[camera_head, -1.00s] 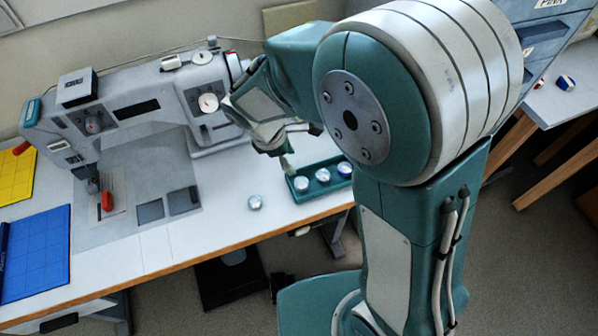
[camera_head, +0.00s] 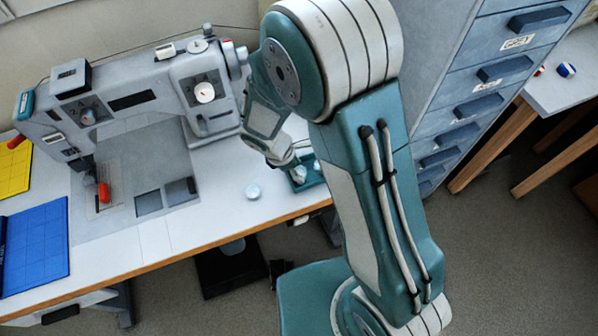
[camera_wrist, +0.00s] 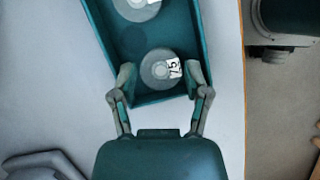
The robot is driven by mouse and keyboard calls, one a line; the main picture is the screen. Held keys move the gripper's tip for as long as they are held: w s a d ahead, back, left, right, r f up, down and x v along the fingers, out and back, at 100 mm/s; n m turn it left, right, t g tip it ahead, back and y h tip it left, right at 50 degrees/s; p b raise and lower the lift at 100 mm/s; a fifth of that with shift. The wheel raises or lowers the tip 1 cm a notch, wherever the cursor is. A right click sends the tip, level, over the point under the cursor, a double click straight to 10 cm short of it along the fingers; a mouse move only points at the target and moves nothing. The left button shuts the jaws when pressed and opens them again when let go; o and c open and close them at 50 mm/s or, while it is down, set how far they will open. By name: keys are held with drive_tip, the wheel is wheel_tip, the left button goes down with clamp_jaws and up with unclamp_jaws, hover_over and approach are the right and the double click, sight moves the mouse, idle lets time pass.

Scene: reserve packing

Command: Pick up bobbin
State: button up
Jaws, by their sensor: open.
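A pale bobbin (camera_wrist: 161,69) marked "75" lies at the near end of the long green tray (camera_wrist: 206,50) in the wrist view. Another bobbin (camera_wrist: 136,6) lies farther up the tray, cut off by the frame's top. My gripper (camera_wrist: 160,78) is open, with one finger on each side of the "75" bobbin. I cannot tell whether the fingers touch it. In the head view, my gripper (camera_head: 297,166) is at the tray (camera_head: 312,181), hiding much of it.
A grey sewing machine (camera_head: 130,101) stands left on the table (camera_head: 200,222). A blue mat (camera_head: 38,245) and yellow mat (camera_head: 14,166) lie at far left. A drawer cabinet (camera_head: 470,85) stands behind my arm. Clear tabletop lies in front of the tray.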

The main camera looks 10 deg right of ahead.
drive_tip(key=shift+d+f, duration=0.2)
drive_tip(key=shift+f, duration=0.15)
drive_tip(key=c, duration=0.5)
drive_tip(key=shift+r, duration=0.15)
